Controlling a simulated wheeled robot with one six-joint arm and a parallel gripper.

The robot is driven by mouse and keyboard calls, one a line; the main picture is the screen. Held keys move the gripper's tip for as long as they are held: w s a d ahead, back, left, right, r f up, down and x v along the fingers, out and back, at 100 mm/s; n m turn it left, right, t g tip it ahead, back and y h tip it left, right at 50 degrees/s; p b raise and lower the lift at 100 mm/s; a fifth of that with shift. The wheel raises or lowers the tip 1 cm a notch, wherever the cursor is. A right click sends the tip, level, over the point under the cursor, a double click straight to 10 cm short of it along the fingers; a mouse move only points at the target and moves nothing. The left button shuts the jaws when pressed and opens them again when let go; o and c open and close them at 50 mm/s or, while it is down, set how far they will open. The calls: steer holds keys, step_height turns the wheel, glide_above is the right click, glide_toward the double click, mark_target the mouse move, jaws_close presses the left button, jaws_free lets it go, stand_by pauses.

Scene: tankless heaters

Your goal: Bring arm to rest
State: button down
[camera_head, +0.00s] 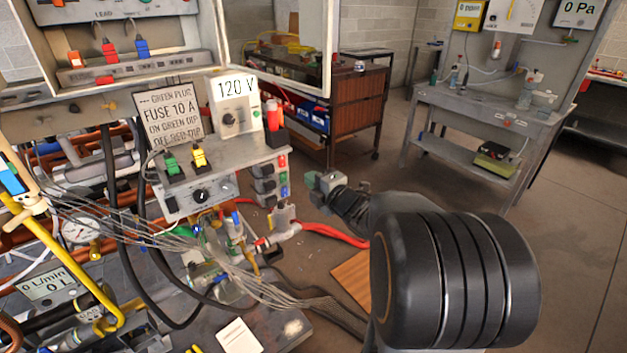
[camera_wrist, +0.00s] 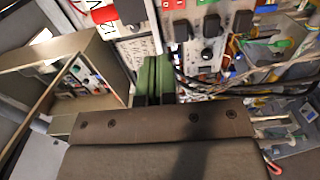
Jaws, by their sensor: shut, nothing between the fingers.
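My gripper (camera_head: 326,184) is at the end of my dark arm, right of the heater workbench and over open floor. Its greenish fingers also show in the wrist view (camera_wrist: 153,77), together and empty. The big black arm joint (camera_head: 455,278) fills the lower right of the head view. The gripper appears apart from the control box (camera_head: 225,180) on the bench. The arm hides part of the floor behind it.
The bench at left holds a 120 V supply (camera_head: 237,117), a fuse sign (camera_head: 170,112), loose wires and a yellow pipe (camera_head: 75,262). A brown cabinet (camera_head: 345,110) and a grey gauge stand (camera_head: 455,100) stand behind. Floor at right is clear.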

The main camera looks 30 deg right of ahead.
stand_by(0.6)
steer(key=s+d+f+m+g+h, duration=0.3)
steer(key=d+f+m+g+h, duration=0.25)
steer(key=m, duration=0.45)
steer(key=s+f+m+g+h+p, duration=0.1)
steer(key=s+m+g+h+p, duration=0.1)
steer(key=s+m+g+p, duration=0.25)
steer(key=s+a+r+m+g+y+p, duration=0.2)
steer(key=s+a+r+p, duration=0.2)
steer(key=a, duration=0.4)
steer(key=s+a+r+m+g+y+p, duration=0.2)
steer(key=s+a+r, duration=0.4)
steer(key=a, duration=0.3)
steer(key=shift+s+a+r+m+y+p, duration=0.15)
steer(key=shift+s+r+m+y+p, duration=0.25)
steer(key=shift+s+m+p, duration=0.35)
